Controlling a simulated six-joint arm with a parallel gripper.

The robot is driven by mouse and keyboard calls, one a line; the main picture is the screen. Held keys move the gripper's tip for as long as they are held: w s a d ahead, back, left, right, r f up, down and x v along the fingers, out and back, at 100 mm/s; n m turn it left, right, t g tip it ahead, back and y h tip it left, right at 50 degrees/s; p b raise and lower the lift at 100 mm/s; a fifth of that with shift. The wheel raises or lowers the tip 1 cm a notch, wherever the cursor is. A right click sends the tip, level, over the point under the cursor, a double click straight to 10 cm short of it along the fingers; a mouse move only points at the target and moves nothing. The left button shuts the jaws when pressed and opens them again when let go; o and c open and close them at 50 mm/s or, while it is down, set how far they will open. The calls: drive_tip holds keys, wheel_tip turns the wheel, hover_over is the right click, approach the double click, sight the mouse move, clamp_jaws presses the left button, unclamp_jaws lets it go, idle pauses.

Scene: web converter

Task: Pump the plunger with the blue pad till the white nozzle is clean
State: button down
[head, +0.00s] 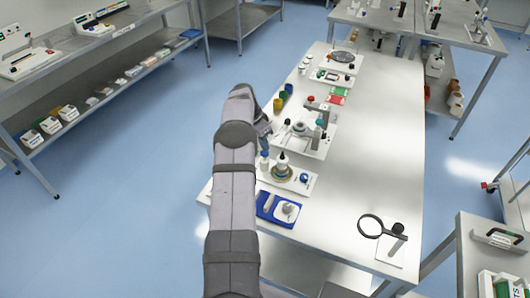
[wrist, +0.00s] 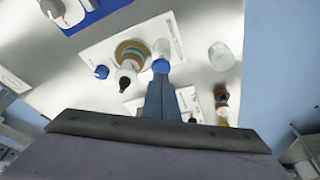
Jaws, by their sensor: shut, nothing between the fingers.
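In the wrist view, a white upright cylinder (wrist: 165,46) carries a blue pad (wrist: 160,66) on its near end. My gripper (wrist: 160,78) is shut and empty, its fingertips right at the blue pad; I cannot tell whether they touch it. Beside it a white bottle with a dark tip (wrist: 128,70) stands by a round tan and green dish (wrist: 133,50). This dark-tipped bottle also shows in the head view (head: 283,161). I cannot make out the white nozzle for certain or whether it is clean. In the head view my arm hides most of the gripper.
These things stand on a white board (head: 306,185) with a blue knob (head: 304,177). A blue tray (head: 266,204) lies nearer, and a fixture with a red knob (head: 311,99) stands farther back. A clear jar (wrist: 221,56) is right in the wrist view.

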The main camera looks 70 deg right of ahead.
sight(264, 153)
drive_tip(key=shift+f, duration=0.2)
drive_tip(key=shift+f+b, duration=0.35)
drive_tip(key=shift+f, duration=0.35)
drive_tip(key=shift+f+b, duration=0.7)
drive_tip(key=shift+r, duration=0.2)
drive_tip(key=shift+r+p, duration=0.8)
drive_tip(key=shift+r, duration=0.65)
drive_tip(key=shift+r+p, duration=1.85)
drive_tip(key=shift+r, duration=1.15)
